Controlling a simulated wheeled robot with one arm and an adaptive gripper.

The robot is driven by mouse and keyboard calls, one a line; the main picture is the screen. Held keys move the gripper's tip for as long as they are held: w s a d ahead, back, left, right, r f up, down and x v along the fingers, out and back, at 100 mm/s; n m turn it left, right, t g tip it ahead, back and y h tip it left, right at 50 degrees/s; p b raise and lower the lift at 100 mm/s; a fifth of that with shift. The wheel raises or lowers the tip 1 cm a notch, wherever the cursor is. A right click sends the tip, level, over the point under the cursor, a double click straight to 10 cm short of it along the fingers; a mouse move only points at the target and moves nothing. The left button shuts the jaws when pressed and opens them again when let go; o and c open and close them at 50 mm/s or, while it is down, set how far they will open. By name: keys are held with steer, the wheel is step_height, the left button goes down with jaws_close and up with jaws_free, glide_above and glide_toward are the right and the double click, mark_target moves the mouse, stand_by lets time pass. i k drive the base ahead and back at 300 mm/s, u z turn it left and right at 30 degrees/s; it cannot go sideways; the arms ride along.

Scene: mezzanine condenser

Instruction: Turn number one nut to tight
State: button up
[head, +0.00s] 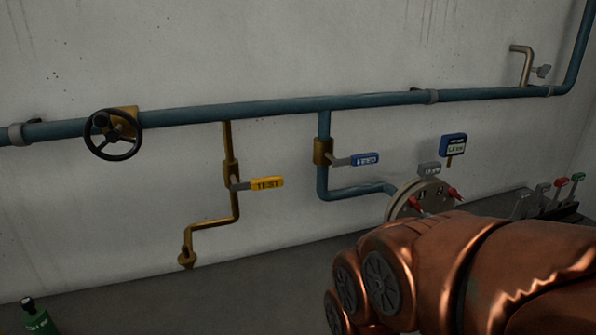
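A round grey flange plate (404,196) sits at the end of the lower blue pipe, right of centre in the head view. It bears small dark markings too small to read surely. One red-tipped part (415,203) shows at its left and another red part (454,193) at its right. I cannot tell which nut is number one, or how tight any nut is.
A blue pipe (270,107) runs along the wall with a black handwheel (113,135). Below it are a yellow TEST lever (266,183) and a blue FEED lever (364,160). A blue gauge (453,144) hangs above the flange. Several levers (561,184) stand right. A green bottle (38,318) stands lower left.

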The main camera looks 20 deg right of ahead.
mark_target(412, 202)
steer(key=z, duration=1.8)
steer(key=k, duration=0.3)
steer(key=u, duration=0.6)
